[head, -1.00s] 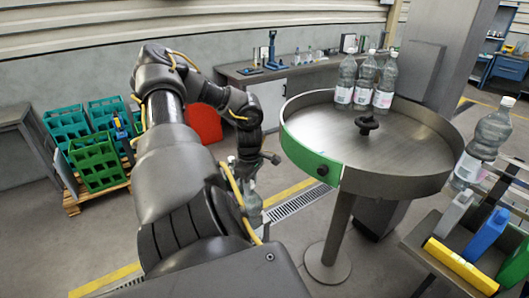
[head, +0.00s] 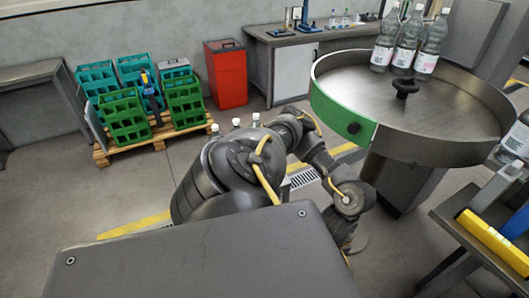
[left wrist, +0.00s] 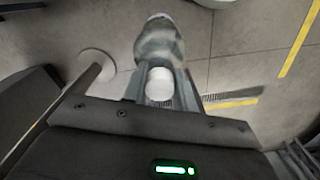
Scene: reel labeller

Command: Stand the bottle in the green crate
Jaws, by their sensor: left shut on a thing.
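My left gripper (left wrist: 162,76) is shut on a clear bottle (left wrist: 160,45) with a white cap in the left wrist view. The cap end is nearest the camera, and the body extends away between the fingers. In the head view my left arm folds across the middle and hides the gripper and the held bottle. Two green crates, the left one (head: 125,118) and the right one (head: 184,104), stand on a wooden pallet (head: 158,139) at the left. My right gripper is not in view.
Teal crates (head: 97,77) stand behind the green ones. A red cabinet (head: 226,75) is right of the pallet. Several white-capped bottle tops (head: 236,123) show behind my arm. Bottles (head: 407,42) stand on the round table (head: 450,100). Floor before the pallet is clear.

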